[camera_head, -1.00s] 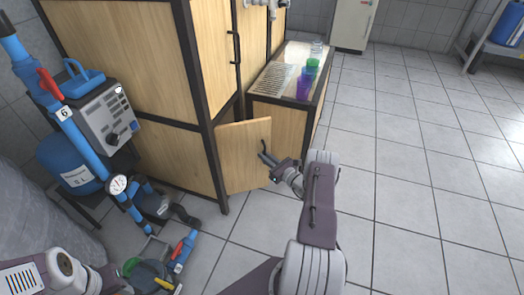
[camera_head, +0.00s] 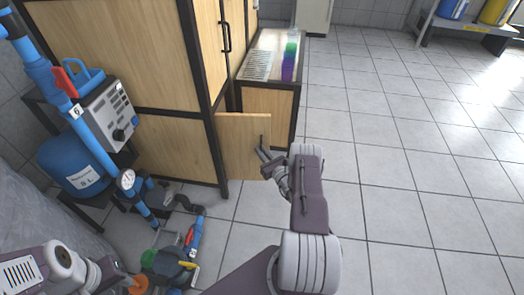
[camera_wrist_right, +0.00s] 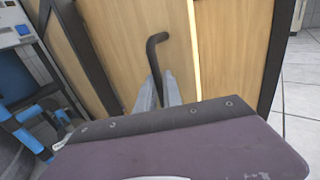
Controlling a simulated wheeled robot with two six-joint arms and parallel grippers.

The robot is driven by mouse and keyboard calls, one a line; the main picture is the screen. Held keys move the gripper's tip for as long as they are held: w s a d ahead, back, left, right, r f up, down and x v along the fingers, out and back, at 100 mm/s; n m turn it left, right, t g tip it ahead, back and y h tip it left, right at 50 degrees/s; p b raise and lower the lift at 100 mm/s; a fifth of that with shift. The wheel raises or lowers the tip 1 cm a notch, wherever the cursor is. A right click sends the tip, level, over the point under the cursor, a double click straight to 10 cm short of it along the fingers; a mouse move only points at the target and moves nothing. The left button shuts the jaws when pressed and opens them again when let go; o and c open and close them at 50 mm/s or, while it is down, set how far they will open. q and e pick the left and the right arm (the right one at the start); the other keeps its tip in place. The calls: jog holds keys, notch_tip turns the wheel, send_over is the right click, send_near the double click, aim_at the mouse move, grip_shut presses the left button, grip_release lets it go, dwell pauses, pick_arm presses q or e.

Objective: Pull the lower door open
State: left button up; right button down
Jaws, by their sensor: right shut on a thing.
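The lower door (camera_head: 240,140) is a light wood panel at the bottom of the wooden cabinet. In the head view it stands ajar, swung out from the dark frame. Its black handle (camera_wrist_right: 155,55) shows in the right wrist view, running down between the fingers. My right gripper (camera_head: 266,160) is shut on this handle at the door's outer edge. The fingers also show in the right wrist view (camera_wrist_right: 158,92). My left arm (camera_head: 60,265) shows at the bottom left of the head view, and its gripper fingers cannot be made out.
A side cabinet (camera_head: 268,103) with a rack and several coloured cups stands behind the door. Blue pipes with a gauge (camera_head: 127,180) and a blue tank (camera_head: 75,165) stand at the left. The tiled floor (camera_head: 400,180) at the right is clear.

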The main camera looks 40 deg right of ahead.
jog(key=shift+a, duration=0.2)
jog(key=c, duration=1.5)
grip_release()
jog(key=shift+w, duration=0.15)
jog(key=s+p, duration=0.3)
jog(key=s, duration=0.6)
jog(key=shift+a, duration=0.25)
